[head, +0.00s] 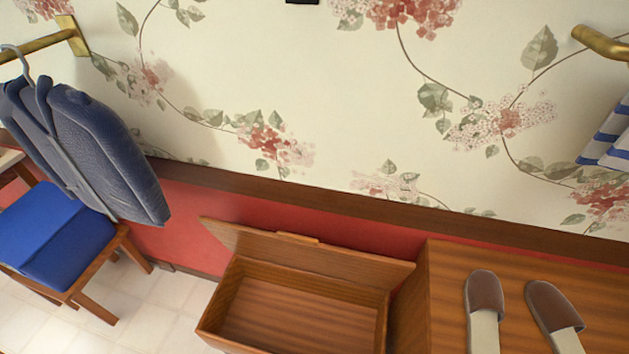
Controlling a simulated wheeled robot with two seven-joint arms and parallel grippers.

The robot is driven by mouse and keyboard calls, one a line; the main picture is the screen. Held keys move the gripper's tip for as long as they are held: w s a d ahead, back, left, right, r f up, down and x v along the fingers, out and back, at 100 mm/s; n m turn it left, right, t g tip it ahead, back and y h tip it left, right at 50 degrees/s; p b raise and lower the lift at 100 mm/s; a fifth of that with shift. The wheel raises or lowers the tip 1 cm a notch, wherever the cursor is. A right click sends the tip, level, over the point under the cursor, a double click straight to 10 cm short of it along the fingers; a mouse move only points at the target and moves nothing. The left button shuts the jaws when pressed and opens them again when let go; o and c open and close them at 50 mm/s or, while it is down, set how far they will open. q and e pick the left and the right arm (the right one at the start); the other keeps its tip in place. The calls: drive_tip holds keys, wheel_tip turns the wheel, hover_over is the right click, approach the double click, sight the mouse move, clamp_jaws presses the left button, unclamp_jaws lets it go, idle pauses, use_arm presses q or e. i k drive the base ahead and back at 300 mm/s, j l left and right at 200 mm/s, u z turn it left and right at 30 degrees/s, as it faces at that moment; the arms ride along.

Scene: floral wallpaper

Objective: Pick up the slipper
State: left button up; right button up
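Two brown slippers with pale insoles lie side by side on a wooden cabinet top (450,300) at the lower right of the head view. The left slipper (485,295) points away toward the wall. The right slipper (553,308) is slightly turned, and the heel ends of both lie near the bottom edge of the picture. Neither of my grippers is in view.
An open, empty wooden chest (290,309), lid raised (310,257), stands left of the cabinet. A chair with a blue seat (50,236) and a hanging blue jacket (95,145) are at left. A striped cloth (611,140) hangs at right.

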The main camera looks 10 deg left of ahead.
sight(482, 295)
drive_tip(key=z, duration=1.25)
